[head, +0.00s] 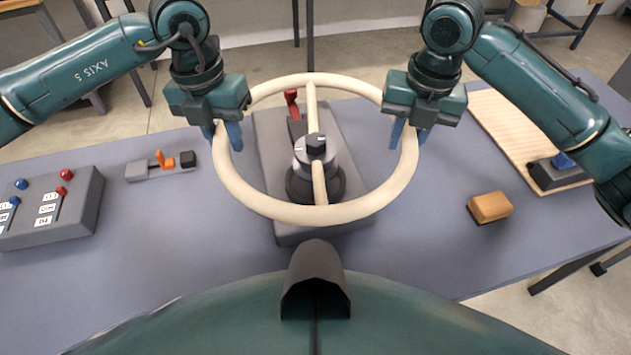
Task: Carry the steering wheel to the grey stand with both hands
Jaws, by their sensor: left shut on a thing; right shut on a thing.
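The steering wheel (246,203) is a cream ring with a spoke running through its middle. My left gripper (228,137) is shut on the left side of its rim, and my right gripper (408,136) is shut on the right side. The ring appears over the grey stand (294,236), a flat grey block on the table. A grey hub with a black cap (316,145) shows at the ring's centre above a dark round base (343,188). I cannot tell whether the hub belongs to the wheel or the stand, or whether the wheel touches the stand.
A red-handled lever (292,99) stands at the stand's back. On the blue-grey table (150,245) are a control box (75,212) and small orange switch unit (160,167) at left, and an orange-brown block (490,207) and wooden board (507,130) at right.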

